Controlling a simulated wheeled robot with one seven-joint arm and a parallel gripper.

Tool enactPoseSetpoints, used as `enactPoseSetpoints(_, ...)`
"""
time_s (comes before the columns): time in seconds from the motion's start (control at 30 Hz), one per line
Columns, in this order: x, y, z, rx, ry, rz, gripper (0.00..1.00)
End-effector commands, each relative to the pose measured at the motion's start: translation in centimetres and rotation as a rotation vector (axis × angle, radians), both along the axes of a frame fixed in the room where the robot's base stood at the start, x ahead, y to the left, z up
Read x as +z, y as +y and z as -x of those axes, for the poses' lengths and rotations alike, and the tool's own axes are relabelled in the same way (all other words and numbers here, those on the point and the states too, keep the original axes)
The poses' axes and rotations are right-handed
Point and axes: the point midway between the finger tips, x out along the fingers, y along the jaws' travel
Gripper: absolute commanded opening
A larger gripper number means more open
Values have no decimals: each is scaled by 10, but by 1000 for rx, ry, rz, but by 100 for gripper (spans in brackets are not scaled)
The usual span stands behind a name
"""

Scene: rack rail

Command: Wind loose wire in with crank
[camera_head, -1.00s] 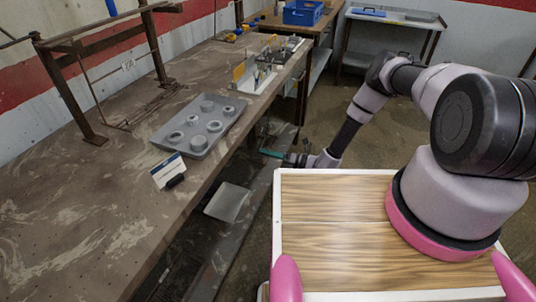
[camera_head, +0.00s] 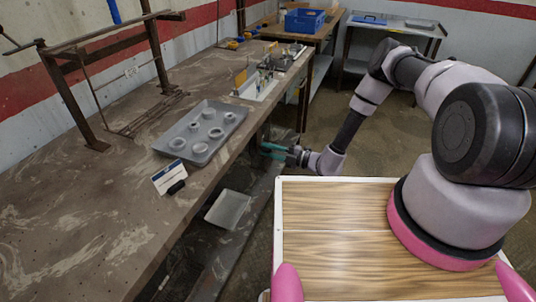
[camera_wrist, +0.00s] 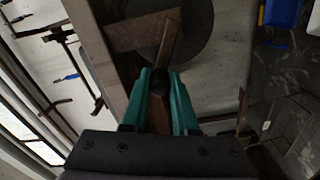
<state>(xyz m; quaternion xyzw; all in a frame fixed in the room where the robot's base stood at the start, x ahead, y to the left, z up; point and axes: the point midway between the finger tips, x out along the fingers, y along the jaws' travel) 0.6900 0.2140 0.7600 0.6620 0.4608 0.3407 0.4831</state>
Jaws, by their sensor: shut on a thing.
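My gripper (camera_wrist: 158,88) has teal fingers and is shut on a dark crank knob (camera_wrist: 159,80) in the wrist view. The knob joins a brown, rusty crank arm (camera_wrist: 168,45), which runs up over a dark round disc (camera_wrist: 200,25). In the head view my gripper (camera_head: 272,150) is low at the bench's front edge, and the crank there is too small or hidden to make out. I cannot pick out the loose wire in either view.
The long brown bench (camera_head: 100,215) holds a grey tray (camera_head: 225,138) with several round parts, a small white-and-blue card (camera_head: 168,178) and a rusty metal frame (camera_head: 75,95). A pale panel (camera_head: 228,210) sits low under the bench. Open floor lies behind my arm.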

Motion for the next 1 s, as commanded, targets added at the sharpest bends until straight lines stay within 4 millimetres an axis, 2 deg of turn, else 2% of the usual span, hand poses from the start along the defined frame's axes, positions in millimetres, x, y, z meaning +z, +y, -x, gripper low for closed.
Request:
enactPoseSetpoints(0.5, 21, -7, -18, -3, 455, -167, 0)
enactPoseSetpoints(1.0, 30, -14, -38, -3, 860, -313, 0)
